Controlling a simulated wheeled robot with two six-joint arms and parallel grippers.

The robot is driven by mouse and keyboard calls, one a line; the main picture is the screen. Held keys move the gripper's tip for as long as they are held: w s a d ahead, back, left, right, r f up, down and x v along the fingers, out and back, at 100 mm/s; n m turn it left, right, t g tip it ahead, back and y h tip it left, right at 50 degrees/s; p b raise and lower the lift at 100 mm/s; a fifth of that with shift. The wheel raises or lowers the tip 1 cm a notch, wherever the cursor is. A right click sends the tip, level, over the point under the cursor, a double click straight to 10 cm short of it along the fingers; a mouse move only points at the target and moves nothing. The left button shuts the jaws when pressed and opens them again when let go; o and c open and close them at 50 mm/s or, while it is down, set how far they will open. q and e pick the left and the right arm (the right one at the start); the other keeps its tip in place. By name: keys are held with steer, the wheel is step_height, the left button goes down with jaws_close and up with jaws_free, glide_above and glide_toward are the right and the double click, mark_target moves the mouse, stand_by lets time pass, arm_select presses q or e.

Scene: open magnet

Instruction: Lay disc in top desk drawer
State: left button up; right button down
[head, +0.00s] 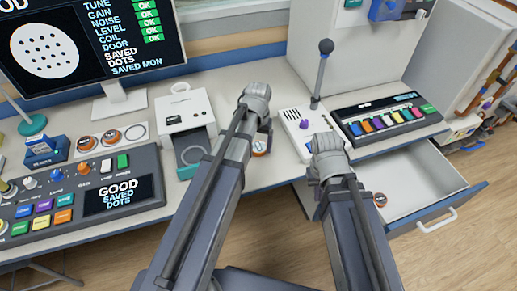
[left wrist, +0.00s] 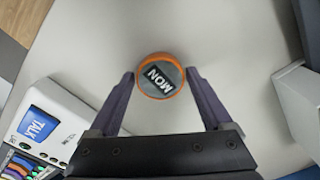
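A round disc with an orange rim and a dark MON label (left wrist: 160,76) lies between the fingertips of my left gripper (left wrist: 160,74) in the left wrist view. The fingertips are at its two sides; I cannot tell whether they press on it. In the head view this disc (head: 260,148) shows beside my left arm, over the desk's front part. The desk drawer (head: 428,178) is pulled open at the right; a small disc (head: 380,199) shows inside near its left front corner. My right gripper (head: 327,150) is left of the drawer, its fingers hidden.
Several discs (head: 86,143) lie on the desk below the monitor (head: 90,45). A console (head: 85,195) stands at the left and a white device with an open tray (head: 185,115) in the middle. A lever box (head: 302,130) and a keypad (head: 388,118) stand behind the drawer.

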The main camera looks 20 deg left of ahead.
mark_target(258, 147)
arm_select(q)
steer(key=c, duration=1.2)
steer(key=shift+r, duration=0.1)
step_height(258, 147, up, 10)
steer(key=p, duration=1)
